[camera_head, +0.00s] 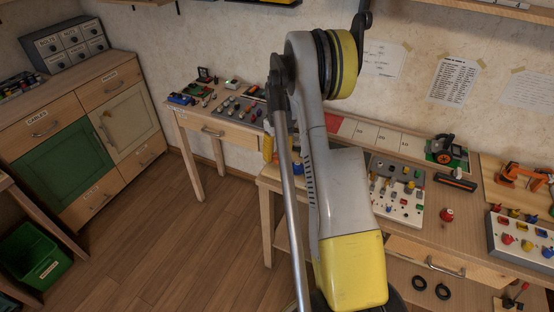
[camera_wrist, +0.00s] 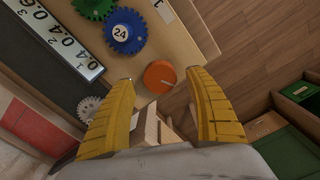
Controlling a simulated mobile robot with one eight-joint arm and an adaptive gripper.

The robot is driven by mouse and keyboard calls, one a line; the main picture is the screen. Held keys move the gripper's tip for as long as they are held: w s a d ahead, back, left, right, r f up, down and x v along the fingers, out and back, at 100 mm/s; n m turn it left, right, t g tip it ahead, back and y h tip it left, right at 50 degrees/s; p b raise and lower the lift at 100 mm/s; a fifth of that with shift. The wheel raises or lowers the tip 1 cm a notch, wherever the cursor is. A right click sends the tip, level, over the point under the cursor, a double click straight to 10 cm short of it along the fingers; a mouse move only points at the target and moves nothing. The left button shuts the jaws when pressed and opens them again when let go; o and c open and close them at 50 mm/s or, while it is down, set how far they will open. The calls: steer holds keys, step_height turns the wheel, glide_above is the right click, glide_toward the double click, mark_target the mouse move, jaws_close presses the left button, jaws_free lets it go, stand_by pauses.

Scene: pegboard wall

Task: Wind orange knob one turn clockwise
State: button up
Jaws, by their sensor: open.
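The orange knob (camera_wrist: 159,76) shows in the wrist view as a round disc with a short pale mark near its right edge. It sits on a wooden panel (camera_wrist: 185,50) near that panel's edge. My gripper (camera_wrist: 163,84) is open, with one yellow finger to the lower left of the knob and the other to its lower right. The knob lies in the gap between the fingertips, and I cannot tell how far it is in depth. In the head view my arm blocks the middle of the scene, and I cannot make out this knob there.
A blue gear (camera_wrist: 125,32) marked 24 and a green gear (camera_wrist: 93,7) lie beside the knob. A small grey gear (camera_wrist: 89,108) is near the left finger. A white number strip (camera_wrist: 55,38) is at upper left. Wooden floor (camera_wrist: 250,45) shows beyond the panel edge.

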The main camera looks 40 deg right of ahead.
steer(key=shift+f, duration=0.7)
steer(key=c, duration=1.2)
